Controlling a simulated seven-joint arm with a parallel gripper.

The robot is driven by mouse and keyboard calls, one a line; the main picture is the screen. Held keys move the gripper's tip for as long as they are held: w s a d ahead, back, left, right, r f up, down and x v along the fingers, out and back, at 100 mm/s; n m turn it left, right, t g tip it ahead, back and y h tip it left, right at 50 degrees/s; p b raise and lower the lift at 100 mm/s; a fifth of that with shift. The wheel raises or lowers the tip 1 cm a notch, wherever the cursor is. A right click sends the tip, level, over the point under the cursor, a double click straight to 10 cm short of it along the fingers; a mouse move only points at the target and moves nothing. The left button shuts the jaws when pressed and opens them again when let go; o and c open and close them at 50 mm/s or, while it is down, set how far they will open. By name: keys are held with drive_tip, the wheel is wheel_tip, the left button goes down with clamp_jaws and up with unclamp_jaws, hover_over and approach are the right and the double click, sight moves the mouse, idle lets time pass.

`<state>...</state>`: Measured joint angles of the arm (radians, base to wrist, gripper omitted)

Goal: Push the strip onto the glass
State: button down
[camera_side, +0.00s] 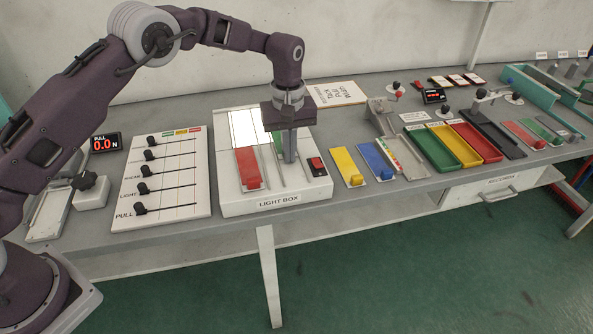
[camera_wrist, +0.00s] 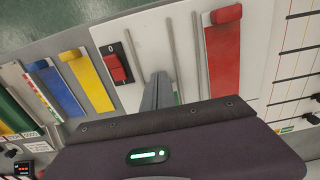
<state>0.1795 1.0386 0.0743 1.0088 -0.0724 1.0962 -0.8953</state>
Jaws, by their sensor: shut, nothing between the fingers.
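The light box (camera_side: 227,207) stands on the bench, with a bright white glass (camera_side: 246,126) at its back. A red strip (camera_side: 247,165) with a raised block at its near end lies in the left lane, its far end at the glass's near edge. It also shows in the wrist view (camera_wrist: 223,60). My gripper (camera_side: 290,158) is shut and empty, pointing down over the right lane, right of the red strip. In the wrist view my gripper (camera_wrist: 157,92) hides part of this lane. A bit of green (camera_side: 276,137) shows beside the fingers, mostly hidden; I cannot tell its full shape.
A red switch (camera_side: 316,164) sits on the box's right side. Yellow (camera_side: 347,167) and blue (camera_side: 376,162) strips lie to the right. A slider board (camera_side: 160,178) stands to the left. Thin rails (camera_side: 269,168) border the lanes.

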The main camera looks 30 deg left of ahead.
sight(276, 135)
drive_tip(key=w+a, duration=0.5)
drive_tip(key=shift+w+a, duration=0.35)
drive_tip(key=shift+s+d, duration=0.1)
